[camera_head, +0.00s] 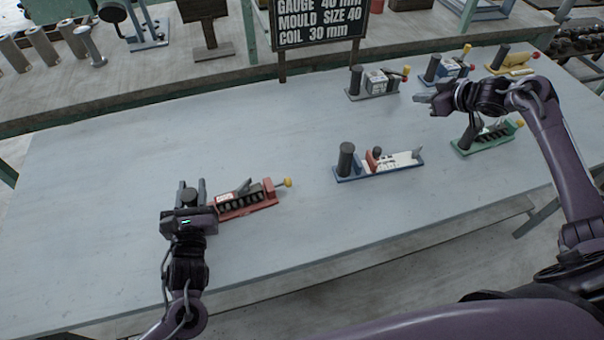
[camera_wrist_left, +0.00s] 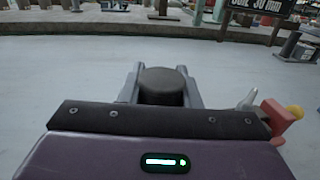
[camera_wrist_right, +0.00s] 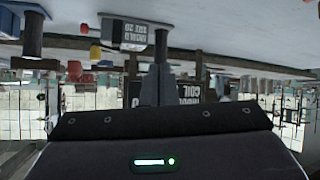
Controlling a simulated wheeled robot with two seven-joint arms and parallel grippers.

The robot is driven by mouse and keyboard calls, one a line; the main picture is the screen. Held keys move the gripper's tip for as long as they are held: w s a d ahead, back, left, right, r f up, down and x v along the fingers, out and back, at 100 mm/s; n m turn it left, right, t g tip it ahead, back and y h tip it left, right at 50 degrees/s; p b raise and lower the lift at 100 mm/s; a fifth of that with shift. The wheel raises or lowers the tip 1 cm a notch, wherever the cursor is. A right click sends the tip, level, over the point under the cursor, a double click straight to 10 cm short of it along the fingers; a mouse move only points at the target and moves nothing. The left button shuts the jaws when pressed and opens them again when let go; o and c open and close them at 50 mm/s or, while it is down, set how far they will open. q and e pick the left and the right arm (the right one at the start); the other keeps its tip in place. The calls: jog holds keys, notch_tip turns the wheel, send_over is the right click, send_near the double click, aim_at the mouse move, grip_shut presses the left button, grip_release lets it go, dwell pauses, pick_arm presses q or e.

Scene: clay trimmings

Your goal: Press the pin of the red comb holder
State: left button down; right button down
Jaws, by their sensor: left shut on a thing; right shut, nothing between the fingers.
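The red comb holder (camera_head: 262,205) lies on the table at left in the head view, with a dark comb-like row, a white label and a small grey lever on it. A yellow knob (camera_head: 287,182) on a short rod sticks out of its right end; it also shows in the left wrist view (camera_wrist_left: 295,111). My left gripper (camera_head: 190,188) is shut on the dark upright post (camera_wrist_left: 163,86) at the holder's left end, one finger on each side. My right gripper (camera_head: 424,98) is shut and empty, in the air at upper right, away from the red holder.
A blue-based holder (camera_head: 350,177) with a dark post stands mid-table. A green-based holder (camera_head: 488,140) is near my right arm. A grey one (camera_head: 376,83), a blue one (camera_head: 447,70) and a yellow one (camera_head: 512,62) stand farther back. A black sign (camera_head: 318,22) rises behind. The table's left is bare.

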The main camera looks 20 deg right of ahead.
pick_arm(q)
jog(key=shift+s+f, duration=0.15)
jog(key=shift+f, duration=0.2)
pick_arm(e)
jog(key=s+a+m+g+y, duration=0.2)
jog(key=s+a+g+y, duration=0.1)
jog(key=a, duration=1.8)
jog(key=s+a+f+g, duration=0.2)
jog(key=s+a+g, duration=0.1)
jog(key=s+a, duration=0.5)
jog(key=shift+a+m, duration=0.4)
jog(key=shift+a, duration=0.05)
jog(key=shift+w+f, duration=0.1)
